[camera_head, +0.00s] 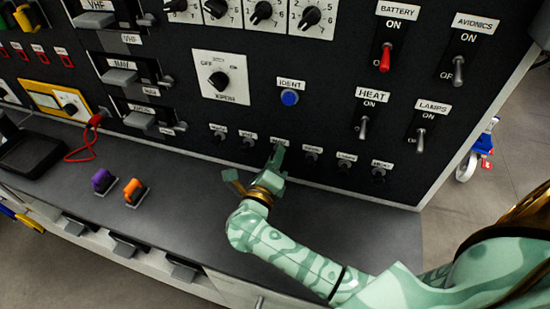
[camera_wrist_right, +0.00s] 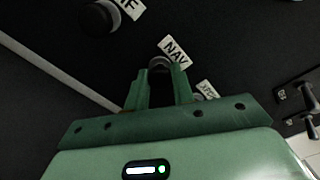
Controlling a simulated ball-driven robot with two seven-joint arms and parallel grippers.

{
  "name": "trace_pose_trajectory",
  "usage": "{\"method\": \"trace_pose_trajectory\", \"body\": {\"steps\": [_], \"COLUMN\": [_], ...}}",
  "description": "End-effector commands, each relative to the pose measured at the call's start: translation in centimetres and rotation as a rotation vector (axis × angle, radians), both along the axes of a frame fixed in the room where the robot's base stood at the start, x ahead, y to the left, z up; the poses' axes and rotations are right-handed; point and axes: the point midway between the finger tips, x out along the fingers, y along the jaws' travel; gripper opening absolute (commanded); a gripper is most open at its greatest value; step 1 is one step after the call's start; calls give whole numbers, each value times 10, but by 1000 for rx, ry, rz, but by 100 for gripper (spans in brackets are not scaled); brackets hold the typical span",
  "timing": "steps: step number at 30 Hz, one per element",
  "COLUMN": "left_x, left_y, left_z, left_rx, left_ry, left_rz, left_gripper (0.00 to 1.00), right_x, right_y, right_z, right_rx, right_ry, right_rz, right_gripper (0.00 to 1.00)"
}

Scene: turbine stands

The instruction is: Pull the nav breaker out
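The nav breaker (camera_wrist_right: 159,63) is a small round knob beside a white NAV label (camera_wrist_right: 174,51) on the black panel. It sits between the fingertips of my right gripper (camera_wrist_right: 160,82), which press close on both sides of it. In the head view my right gripper (camera_head: 277,157) reaches up to the bottom row of small breakers and hides the nav breaker. How far the breaker stands out from the panel cannot be told. My left gripper is not in view.
Neighbouring breakers (camera_head: 312,158) (camera_head: 247,144) stand close on both sides. The blue IDENT button (camera_head: 290,98) is above. Purple (camera_head: 102,181) and orange (camera_head: 135,191) pieces and a black tray (camera_head: 29,152) are on the grey ledge (camera_head: 190,195), which is clear between them and my right arm.

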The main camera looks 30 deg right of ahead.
Motion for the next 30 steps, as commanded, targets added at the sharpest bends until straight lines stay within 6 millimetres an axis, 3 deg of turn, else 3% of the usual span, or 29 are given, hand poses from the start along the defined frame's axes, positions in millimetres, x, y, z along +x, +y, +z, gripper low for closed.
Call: {"method": "trace_pose_trajectory", "body": {"steps": [19,20,22,28,30], "left_x": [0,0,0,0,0], "left_y": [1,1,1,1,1], "left_z": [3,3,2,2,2], "left_rx": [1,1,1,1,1], "left_ry": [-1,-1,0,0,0], "left_rz": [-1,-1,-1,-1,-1], "left_gripper": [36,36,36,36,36], "right_x": [-7,-7,-7,-7,-7], "right_y": [9,9,9,8,8], "right_z": [0,0,0,0,0], "right_rx": [0,0,0,-1,-1], "right_ry": [1,1,1,0,0], "right_rz": [1,1,1,1,1], "right_gripper": [0,30,49,49,57]}}
